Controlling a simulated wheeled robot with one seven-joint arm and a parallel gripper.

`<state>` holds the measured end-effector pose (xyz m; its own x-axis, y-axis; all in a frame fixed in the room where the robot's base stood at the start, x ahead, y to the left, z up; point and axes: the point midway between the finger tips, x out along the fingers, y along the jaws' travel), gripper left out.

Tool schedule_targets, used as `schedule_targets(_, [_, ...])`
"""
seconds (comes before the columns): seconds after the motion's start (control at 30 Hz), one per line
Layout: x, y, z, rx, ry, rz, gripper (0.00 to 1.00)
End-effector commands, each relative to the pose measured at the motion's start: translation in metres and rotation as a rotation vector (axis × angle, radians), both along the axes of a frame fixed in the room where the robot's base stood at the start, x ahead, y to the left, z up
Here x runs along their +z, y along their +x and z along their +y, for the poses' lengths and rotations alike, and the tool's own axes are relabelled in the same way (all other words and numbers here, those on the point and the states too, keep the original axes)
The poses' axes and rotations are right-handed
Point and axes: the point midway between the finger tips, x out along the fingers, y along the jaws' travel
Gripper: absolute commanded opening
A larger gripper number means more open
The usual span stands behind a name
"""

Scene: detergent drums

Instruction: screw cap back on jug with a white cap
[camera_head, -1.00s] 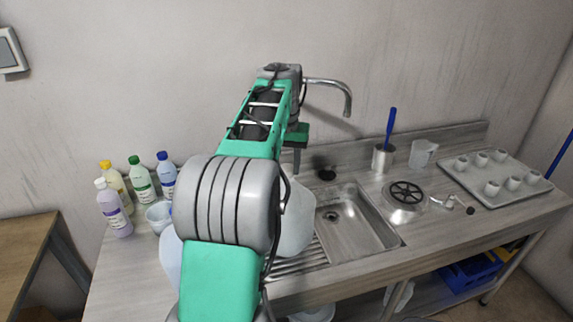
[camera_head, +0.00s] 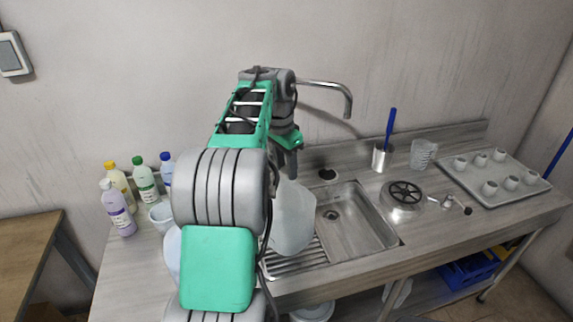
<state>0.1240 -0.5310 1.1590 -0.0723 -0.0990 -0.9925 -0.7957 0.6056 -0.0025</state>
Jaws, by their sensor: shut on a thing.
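A pale translucent jug (camera_head: 292,222) stands at the left side of the sink, partly hidden by my arm; its neck is hidden. A second pale jug (camera_head: 172,255) shows only as a strip left of my arm. My gripper (camera_head: 290,172) points down at the top of the jug by the sink. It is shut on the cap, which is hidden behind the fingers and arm. I cannot tell whether the cap touches the neck.
Several bottles (camera_head: 122,210) and a white cup (camera_head: 161,215) stand at the counter's left end. The tap (camera_head: 335,86) is behind my wrist. The sink basin (camera_head: 350,225) is empty. A utensil pot (camera_head: 381,158), glass beaker (camera_head: 422,154) and cup tray (camera_head: 490,195) are on the right.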

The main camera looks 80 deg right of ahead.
Motion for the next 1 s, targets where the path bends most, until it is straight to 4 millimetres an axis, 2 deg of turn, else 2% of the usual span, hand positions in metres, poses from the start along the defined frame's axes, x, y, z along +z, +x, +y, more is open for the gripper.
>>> schedule_targets(0.1, [-0.0019, 0.0014, 0.0005, -0.177, 0.01, 0.003, 0.03])
schedule_targets(0.2, [-0.0032, 0.0013, 0.0002, -0.272, 0.01, 0.002, 0.03])
schedule_targets(0.53, [-0.0041, 0.0012, 0.0004, -0.315, 0.01, 0.003, 0.03])
schedule_targets(0.8, [-0.0034, 0.0022, -0.0016, -0.692, 0.012, 0.005, 0.03])
schedule_targets(1.0, [-0.0054, 0.0018, -0.0017, -0.792, 0.011, 0.004, 0.03])
